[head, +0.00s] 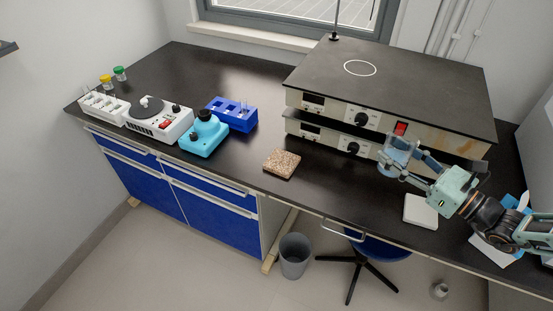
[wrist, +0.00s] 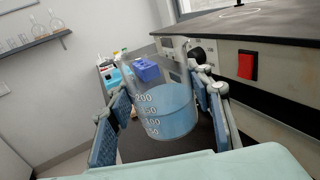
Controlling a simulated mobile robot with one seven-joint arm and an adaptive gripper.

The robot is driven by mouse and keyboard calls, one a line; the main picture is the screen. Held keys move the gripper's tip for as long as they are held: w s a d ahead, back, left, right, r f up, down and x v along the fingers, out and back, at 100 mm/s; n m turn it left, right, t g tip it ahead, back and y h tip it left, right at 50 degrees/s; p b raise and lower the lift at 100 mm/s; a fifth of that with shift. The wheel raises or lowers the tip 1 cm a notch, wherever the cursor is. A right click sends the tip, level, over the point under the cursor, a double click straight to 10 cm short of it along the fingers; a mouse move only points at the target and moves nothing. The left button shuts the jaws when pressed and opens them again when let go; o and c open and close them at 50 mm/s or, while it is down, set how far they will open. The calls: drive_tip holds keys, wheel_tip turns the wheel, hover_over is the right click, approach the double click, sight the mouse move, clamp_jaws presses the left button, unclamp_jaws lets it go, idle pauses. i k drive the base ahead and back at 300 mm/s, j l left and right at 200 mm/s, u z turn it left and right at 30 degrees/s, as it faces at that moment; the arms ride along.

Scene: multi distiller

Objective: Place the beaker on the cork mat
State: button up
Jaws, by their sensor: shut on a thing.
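The beaker (wrist: 168,115) is clear with white volume marks and holds blue liquid. It stands about upright between the fingers of my gripper (wrist: 165,112) in the wrist view. In the head view the beaker (head: 397,152) is in front of the hotplate units, held by my gripper (head: 403,158), which is shut on it above the bench. The cork mat (head: 282,164) is a speckled brown square lying bare on the black bench, left of my gripper and the beaker. The cork mat cannot be made out clearly in the wrist view.
Stacked hotplate units (head: 390,95) stand behind the beaker, with a red switch. A white square pad (head: 420,211) lies in front of my arm. A blue rack (head: 231,113), a turquoise device (head: 204,136) and a white device (head: 158,123) stand left of the mat. The bench around the mat is clear.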

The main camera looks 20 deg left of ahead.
sight(282, 161)
drive_tip(key=j+z, duration=0.1)
drive_tip(key=j, duration=0.4)
drive_tip(key=k+j, duration=0.15)
drive_tip(key=j, duration=0.35)
drive_tip(key=j+z, duration=0.15)
drive_tip(key=j, duration=0.35)
drive_tip(key=k+j+z, duration=0.1)
drive_tip(key=j, duration=0.35)
drive_tip(key=k, duration=0.05)
